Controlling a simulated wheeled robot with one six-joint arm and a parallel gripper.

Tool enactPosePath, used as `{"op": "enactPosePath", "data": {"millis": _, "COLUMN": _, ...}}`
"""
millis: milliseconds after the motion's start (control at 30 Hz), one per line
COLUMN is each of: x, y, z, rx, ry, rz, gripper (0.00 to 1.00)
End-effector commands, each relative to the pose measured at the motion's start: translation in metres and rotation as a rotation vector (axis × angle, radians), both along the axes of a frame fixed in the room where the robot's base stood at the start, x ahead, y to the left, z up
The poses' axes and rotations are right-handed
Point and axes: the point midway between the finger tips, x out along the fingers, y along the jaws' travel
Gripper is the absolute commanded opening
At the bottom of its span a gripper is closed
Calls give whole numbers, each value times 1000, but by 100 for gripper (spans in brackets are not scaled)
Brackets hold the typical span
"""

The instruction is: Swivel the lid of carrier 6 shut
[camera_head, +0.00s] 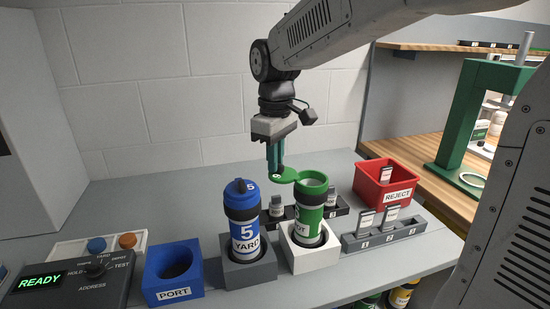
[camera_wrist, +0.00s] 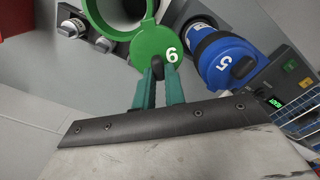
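Carrier 6 (camera_head: 309,208) is a green canister standing upright in a white holder (camera_head: 310,258). Its mouth is open in both views. Its green lid (camera_head: 284,175) is swung out to the left in the head view, level with the rim and attached at its side. In the wrist view the lid (camera_wrist: 150,45) carries a white 6 and a dark knob (camera_wrist: 157,66), beside the open mouth (camera_wrist: 122,10). My gripper (camera_head: 275,168) points down over the lid. In the wrist view its teal fingers (camera_wrist: 157,72) are closed on both sides of the knob.
Blue carrier 5 (camera_head: 243,220), its lid shut, stands close left in a grey holder (camera_head: 248,272). A blue PORT holder (camera_head: 174,275) and control box reading READY (camera_head: 70,280) are further left. Racks with small vials (camera_head: 385,233) and a red REJECT bin (camera_head: 388,185) are right.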

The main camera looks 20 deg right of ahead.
Motion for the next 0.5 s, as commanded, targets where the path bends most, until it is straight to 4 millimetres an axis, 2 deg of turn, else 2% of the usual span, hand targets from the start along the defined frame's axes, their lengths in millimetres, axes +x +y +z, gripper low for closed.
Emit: {"op": "enactPosePath", "data": {"millis": 500, "x": 2, "y": -3, "z": 0, "rx": 0, "ry": 0, "rz": -72, "gripper": 0}}
